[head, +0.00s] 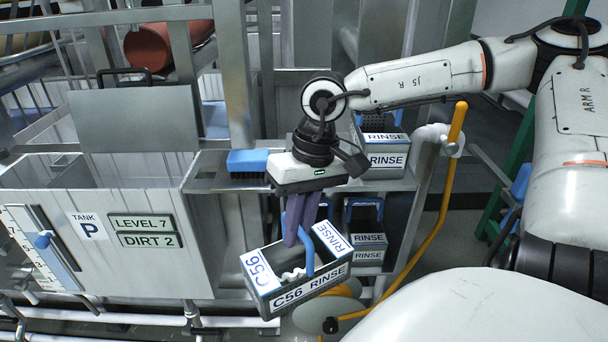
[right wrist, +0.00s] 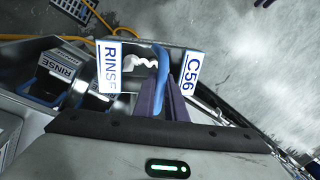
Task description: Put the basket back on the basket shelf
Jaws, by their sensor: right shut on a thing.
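The basket (head: 305,292), a grey box with a blue handle and white labels reading C56 and RINSE, hangs tilted in the head view. My right gripper (head: 298,235) has its purple fingers shut on the blue handle. The right wrist view also shows the basket (right wrist: 190,70) beyond the fingers (right wrist: 163,100), with a pale wavy thing inside. The basket shelf (head: 405,184) is a metal rack behind the basket, partly hidden by it and my arm. My left gripper is out of view.
RINSE baskets stand on the shelf's upper level (head: 386,160) and lower level (head: 368,254). A blue brush (head: 247,161) lies left of my gripper. Tank P (head: 140,270) stands at the left. A yellow hose (head: 438,220) runs along the shelf's right side.

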